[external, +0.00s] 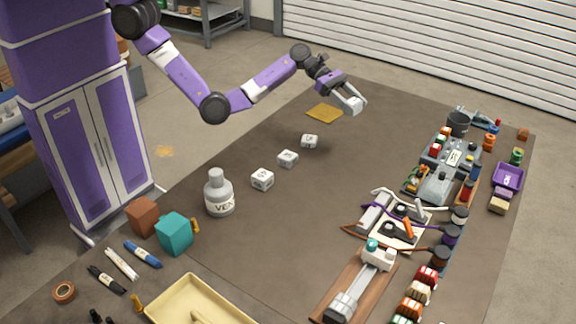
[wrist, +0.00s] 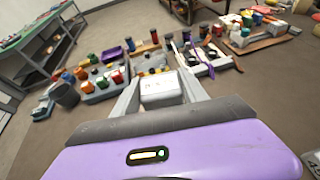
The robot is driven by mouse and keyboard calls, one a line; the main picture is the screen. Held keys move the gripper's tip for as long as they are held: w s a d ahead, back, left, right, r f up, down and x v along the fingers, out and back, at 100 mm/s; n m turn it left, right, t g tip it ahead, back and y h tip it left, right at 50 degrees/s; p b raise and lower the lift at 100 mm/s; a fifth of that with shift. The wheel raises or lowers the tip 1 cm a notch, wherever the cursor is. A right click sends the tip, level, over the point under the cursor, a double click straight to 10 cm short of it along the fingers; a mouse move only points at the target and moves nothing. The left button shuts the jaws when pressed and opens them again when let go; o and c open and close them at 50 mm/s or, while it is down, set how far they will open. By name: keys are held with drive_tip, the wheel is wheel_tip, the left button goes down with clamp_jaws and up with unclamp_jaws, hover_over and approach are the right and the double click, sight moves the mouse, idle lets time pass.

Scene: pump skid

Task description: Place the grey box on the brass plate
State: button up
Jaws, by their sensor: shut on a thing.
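My gripper (external: 350,101) is shut on the grey box (wrist: 160,90), which shows pale between the two fingers in the wrist view. In the external view the box is hard to tell apart from the fingers. The gripper holds it above the far part of the dark table, a little right of the brass plate (external: 324,114). The plate is a flat yellow square lying on the table, and its visible top is bare. The plate is not seen in the wrist view.
Several pale labelled cubes (external: 288,158) stand in a row in front of the plate. A grey bottle (external: 218,194) and a teal block (external: 174,233) stand nearer. Pump parts and valves (external: 400,222) crowd the right side. The table's middle is clear.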

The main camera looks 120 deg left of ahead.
drive_tip(key=shift+r, duration=0.45)
drive_tip(key=s+a+n+y, duration=0.3)
drive_tip(key=s+a+y, duration=0.1)
drive_tip(key=s+a, duration=0.85)
drive_tip(key=n+g+y+b, duration=0.1)
drive_tip(key=n+y, duration=0.2)
hover_over(325, 112)
wheel_tip(325, 112, down, 19)
drive_tip(key=shift+w+d+f+b, duration=0.1)
drive_tip(key=shift+w+b, duration=0.05)
drive_tip(key=shift+b, duration=0.65)
drive_tip(key=o, duration=1.5)
drive_tip(key=shift+f, duration=0.1)
